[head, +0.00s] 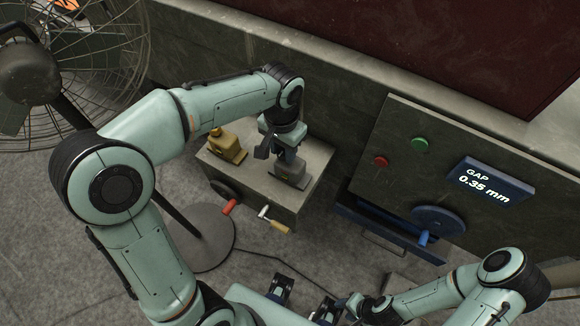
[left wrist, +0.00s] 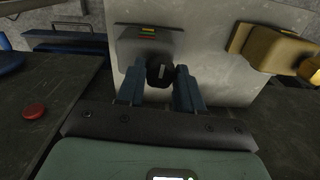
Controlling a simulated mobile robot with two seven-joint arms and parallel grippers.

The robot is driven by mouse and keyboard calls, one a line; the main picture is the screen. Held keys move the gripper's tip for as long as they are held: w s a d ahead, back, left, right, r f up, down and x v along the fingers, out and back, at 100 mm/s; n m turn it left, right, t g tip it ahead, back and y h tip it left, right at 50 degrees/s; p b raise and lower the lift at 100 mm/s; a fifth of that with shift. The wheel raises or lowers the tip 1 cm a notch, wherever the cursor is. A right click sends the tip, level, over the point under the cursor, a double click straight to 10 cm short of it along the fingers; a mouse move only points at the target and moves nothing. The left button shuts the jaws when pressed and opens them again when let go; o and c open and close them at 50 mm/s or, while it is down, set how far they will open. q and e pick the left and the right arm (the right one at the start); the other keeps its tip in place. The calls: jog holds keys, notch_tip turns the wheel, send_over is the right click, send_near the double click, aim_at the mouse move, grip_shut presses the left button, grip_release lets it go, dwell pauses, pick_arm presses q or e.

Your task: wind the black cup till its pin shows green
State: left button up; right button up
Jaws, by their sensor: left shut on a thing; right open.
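The black cup (left wrist: 160,72) is a small round dark knob with a pale mark, seen in the left wrist view at the front of a grey block (left wrist: 150,48). My left gripper (left wrist: 160,82) is shut on the cup, one blue finger on each side. In the head view my left gripper (head: 280,145) reaches down to the grey block (head: 291,173) on a cabinet, and hides the cup. A small red, yellow and green strip (left wrist: 162,32) shows on the block; I cannot make out the pin's colour. My right gripper (head: 345,305) is open, low in the head view, partly hidden.
A yellow block (head: 226,147) stands left of the grey one on the cabinet (head: 310,160). To the right is a panel with a blue wheel (head: 440,219) and a GAP display reading 0.35 mm (head: 488,187).

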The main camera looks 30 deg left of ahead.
pick_arm(q)
jog(key=shift+m, duration=0.7)
pick_arm(e)
jog(key=shift+w+r, duration=0.1)
jog(key=shift+r, duration=0.15)
pick_arm(q)
jog(key=shift+m+p, duration=0.35)
jog(key=shift+m, duration=0.35)
pick_arm(e)
jog(key=shift+w+r, duration=0.1)
jog(key=shift+r, duration=0.1)
pick_arm(q)
jog(key=shift+m, duration=0.9)
pick_arm(e)
jog(key=shift+w+r, duration=0.15)
jog(key=shift+r, duration=0.1)
pick_arm(q)
jog(key=shift+p, duration=0.3)
jog(key=shift+m, duration=0.9)
pick_arm(e)
jog(key=shift+w+r, duration=0.15)
jog(key=shift+r, duration=0.15)
